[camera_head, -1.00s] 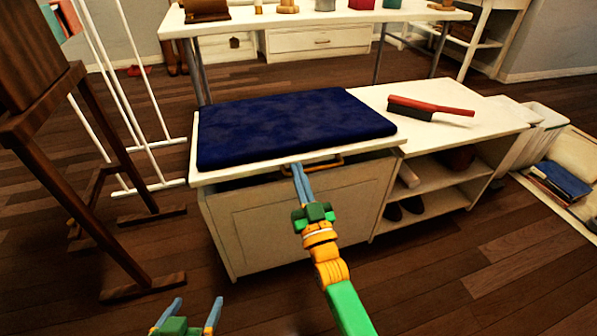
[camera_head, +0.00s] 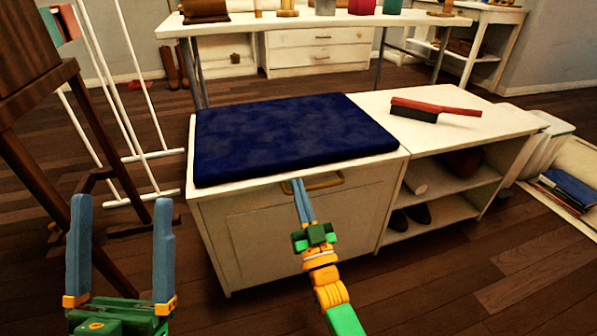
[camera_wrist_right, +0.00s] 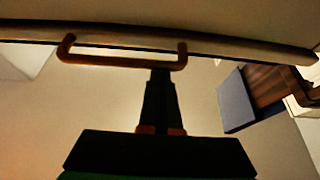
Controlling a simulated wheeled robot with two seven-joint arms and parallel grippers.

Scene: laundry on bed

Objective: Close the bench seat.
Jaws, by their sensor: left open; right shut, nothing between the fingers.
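The bench (camera_head: 290,235) is a cream box with a dark blue cushion (camera_head: 290,137) on its seat lid (camera_head: 196,188). The lid appears down on the box front, with no clear gap in the head view. A brass handle (camera_head: 327,183) is at the lid's front edge; it also shows in the right wrist view (camera_wrist_right: 120,62). My right gripper (camera_head: 299,184) is shut and empty, its fingertips at the left end of the handle in the head view; contact is unclear. My left gripper (camera_head: 121,235) is open and empty, left of the bench.
A red-handled brush (camera_head: 435,108) lies on the bench's right top, above open shelves (camera_head: 440,180) holding shoes. A wooden stand (camera_head: 30,90) and a white rack (camera_head: 120,100) stand at the left. A white table (camera_head: 340,25) is behind. Floor in front is clear.

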